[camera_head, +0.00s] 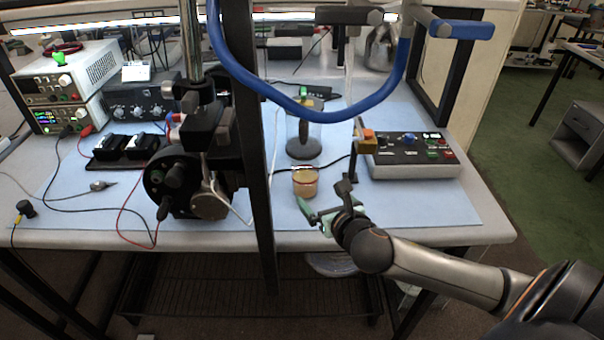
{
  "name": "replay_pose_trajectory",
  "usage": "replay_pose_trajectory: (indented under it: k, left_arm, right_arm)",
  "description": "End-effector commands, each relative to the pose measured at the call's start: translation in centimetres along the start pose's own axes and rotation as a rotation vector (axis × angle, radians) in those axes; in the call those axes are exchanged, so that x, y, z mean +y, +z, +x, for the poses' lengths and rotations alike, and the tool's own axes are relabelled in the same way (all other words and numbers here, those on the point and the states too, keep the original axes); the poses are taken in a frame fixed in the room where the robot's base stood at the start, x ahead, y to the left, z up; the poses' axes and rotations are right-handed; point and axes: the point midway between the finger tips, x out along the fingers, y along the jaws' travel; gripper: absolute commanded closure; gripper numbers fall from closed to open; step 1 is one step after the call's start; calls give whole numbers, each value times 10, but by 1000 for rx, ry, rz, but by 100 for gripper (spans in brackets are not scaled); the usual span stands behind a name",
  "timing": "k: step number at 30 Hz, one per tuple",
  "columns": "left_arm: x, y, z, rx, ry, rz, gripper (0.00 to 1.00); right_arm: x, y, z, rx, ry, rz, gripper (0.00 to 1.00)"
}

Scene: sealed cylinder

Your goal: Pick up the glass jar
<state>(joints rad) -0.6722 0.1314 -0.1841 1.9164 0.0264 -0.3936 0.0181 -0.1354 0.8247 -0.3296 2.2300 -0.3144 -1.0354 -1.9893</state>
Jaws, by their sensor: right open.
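The glass jar (305,182) is small and round, with tan contents and a reddish rim. It stands upright on the blue mat, near the middle of the table. My right gripper (318,206) reaches in from the right, just in front of and slightly right of the jar. Its green-tipped fingers are open and hold nothing. A small gap seems to lie between the fingers and the jar. My left gripper does not show.
Behind the jar stands a dark round-based stand (303,148). A grey control box (413,156) is to the right. A black upright post (258,150) and dark round apparatus (180,185) are left of the jar. A blue hose (300,107) hangs above. The blue mat is clear at the front right.

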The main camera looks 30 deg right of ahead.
Motion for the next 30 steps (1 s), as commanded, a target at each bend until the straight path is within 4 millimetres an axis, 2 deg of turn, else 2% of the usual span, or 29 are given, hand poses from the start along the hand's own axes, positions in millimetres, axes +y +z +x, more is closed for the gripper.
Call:
replay_pose_trajectory:
  k: [9, 17, 25, 30]
  left_arm:
    - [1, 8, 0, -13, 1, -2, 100]
    - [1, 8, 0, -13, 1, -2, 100]
    - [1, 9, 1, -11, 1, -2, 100]
    - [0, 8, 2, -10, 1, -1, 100]
  right_arm:
    - [0, 0, 52, 1, 0, 6, 0]
    - [1, 0, 68, 0, 2, 6, 0]
    - [2, -1, 102, 2, 0, 8, 0]
    - [2, -1, 115, 2, 1, 6, 0]
